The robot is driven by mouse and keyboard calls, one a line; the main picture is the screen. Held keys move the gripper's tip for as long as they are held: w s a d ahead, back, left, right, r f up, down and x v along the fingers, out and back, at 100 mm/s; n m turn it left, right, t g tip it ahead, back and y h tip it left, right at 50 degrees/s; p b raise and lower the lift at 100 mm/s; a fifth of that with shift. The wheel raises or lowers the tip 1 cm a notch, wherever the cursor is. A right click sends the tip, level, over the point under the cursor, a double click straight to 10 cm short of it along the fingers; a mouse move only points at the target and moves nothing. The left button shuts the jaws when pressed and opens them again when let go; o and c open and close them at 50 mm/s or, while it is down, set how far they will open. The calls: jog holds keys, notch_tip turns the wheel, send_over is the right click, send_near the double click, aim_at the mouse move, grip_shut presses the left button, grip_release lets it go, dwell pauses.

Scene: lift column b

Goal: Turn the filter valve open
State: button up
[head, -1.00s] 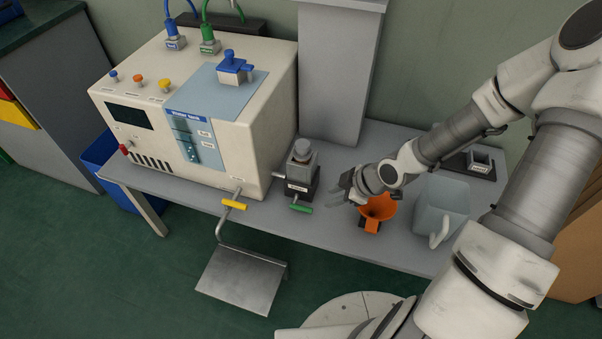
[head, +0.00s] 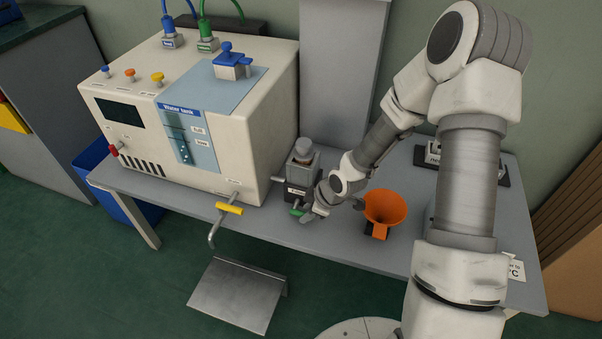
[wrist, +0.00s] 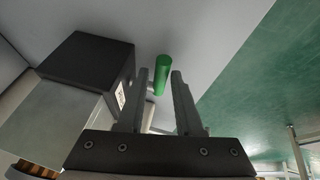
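The filter unit (head: 301,172) is a dark block with a grey body and round cap, standing on the bench beside the large beige machine. A green valve handle (head: 297,212) sticks out at its front base, partly hidden by my gripper (head: 309,214) in the head view. In the wrist view the green handle (wrist: 161,75) shows between the fingertips of my gripper (wrist: 160,82), closer to the left finger. The fingers are apart with a gap around the handle. I cannot tell whether either finger touches it. The dark block (wrist: 88,62) is close to the left finger.
A yellow-handled tap (head: 229,208) projects from the beige machine (head: 240,150), left of the filter unit. An orange funnel (head: 385,207) stands just right of my gripper. A metal shelf (head: 238,292) sits below the bench edge. My arm hides part of the bench's right side.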

jog(key=shift+w+a+r+g+h+b, duration=0.1)
jog(key=shift+a+r+g+h+b, duration=0.15)
jog(key=shift+h+b, duration=0.45)
jog(key=shift+w+a+r+g+h+b, duration=0.1)
jog(key=shift+a+r+g+h+b, duration=0.2)
jog(key=shift+h+b, duration=0.35)
jog(key=shift+w+a+r+g+h+b, duration=0.1)
jog(key=shift+g+h+b, duration=0.25)
jog(key=shift+h+b, duration=0.35)
notch_tip(320, 180, up, 17)
jog(key=s+p, duration=0.2)
jog(key=p, duration=0.6)
jog(key=shift+s+a+r, duration=0.2)
jog(key=shift+s+a, duration=0.05)
jog(key=shift+s, duration=0.15)
jog(key=s+d+r+m+t, duration=0.2)
jog(key=s+d+r+m, duration=0.3)
jog(key=s+r+m, duration=0.35)
jog(key=s+d+r+m+t, duration=0.2)
jog(key=s+d+r+m, duration=0.4)
jog(key=s+r, duration=0.45)
notch_tip(320, 180, up, 22)
jog(key=p, duration=2.1)
jog(key=shift+w+a+f, duration=0.15)
jog(key=shift+a, duration=0.1)
jog(key=shift+a, duration=0.1)
